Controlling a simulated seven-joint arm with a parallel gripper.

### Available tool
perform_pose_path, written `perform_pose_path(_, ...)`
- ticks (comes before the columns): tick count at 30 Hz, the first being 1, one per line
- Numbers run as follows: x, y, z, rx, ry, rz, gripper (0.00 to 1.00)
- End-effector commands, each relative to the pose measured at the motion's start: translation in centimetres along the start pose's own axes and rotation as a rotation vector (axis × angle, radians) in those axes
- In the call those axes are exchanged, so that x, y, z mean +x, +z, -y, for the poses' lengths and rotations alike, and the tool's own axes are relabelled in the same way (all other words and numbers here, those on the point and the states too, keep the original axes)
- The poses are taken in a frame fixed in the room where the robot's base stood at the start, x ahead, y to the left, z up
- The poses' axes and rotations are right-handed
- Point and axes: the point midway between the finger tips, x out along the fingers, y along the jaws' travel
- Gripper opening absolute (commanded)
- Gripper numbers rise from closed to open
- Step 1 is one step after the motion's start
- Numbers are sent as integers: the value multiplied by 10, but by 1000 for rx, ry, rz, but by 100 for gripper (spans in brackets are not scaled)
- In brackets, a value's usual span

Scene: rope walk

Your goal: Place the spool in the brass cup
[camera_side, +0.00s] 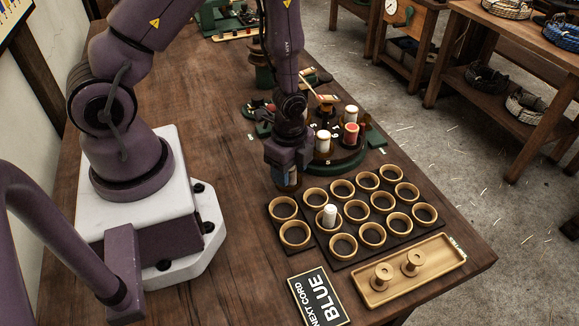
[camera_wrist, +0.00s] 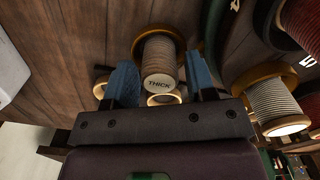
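My gripper (camera_side: 287,182) points down just behind the near-left cups, at the left edge of the round stand. The spool is mostly hidden in the side view. Brass-coloured cups stand in rows on dark boards; two of them, a rear one (camera_side: 283,208) and a front one (camera_side: 295,234), are on the left and look empty. Another cup (camera_side: 330,224) holds a white spool (camera_side: 330,214).
The round green stand (camera_side: 347,164) right of my gripper holds several spools, one red-topped (camera_side: 351,134). A wooden tray (camera_side: 440,268) with two bare spools lies at the front right. A BLUE cord sign (camera_side: 318,297) lies at the front. Bare table lies left of the cups.

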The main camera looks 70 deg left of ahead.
Motion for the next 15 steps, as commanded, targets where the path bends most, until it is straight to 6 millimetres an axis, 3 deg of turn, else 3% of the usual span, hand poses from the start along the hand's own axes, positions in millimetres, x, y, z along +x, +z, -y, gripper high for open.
perform_pose_path(10, -2, 0, 0, 0, 0, 0, 60)
perform_pose_path(15, -16, 0, 1, -1, -2, -2, 60)
